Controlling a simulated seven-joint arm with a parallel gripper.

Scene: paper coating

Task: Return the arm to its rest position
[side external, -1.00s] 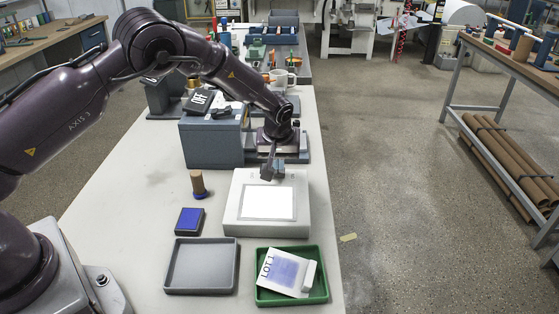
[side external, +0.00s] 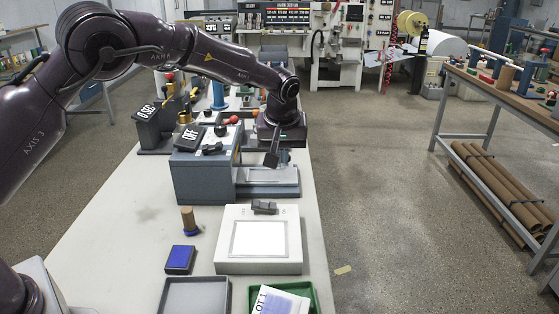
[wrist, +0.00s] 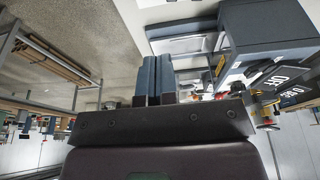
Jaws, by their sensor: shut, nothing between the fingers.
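My gripper (side external: 271,159) hangs in the air in the side view, its fingers pointing down, above and behind the white light box (side external: 226,261). Its two blue-grey fingers show together in the wrist view (wrist: 153,80), shut with nothing between them. A small dark block (side external: 264,207) sits on the back edge of the light box, below and apart from the fingers. My arm is raised and bent over the bench from the left.
A blue-grey machine marked OFF (side external: 205,181) stands close behind and left of the gripper. A wooden-handled stamp (side external: 188,220), a blue pad (side external: 180,259), a grey tray (side external: 167,299) and a green tray (side external: 313,300) holding a LOT 1 sheet (side external: 283,303) lie in front.

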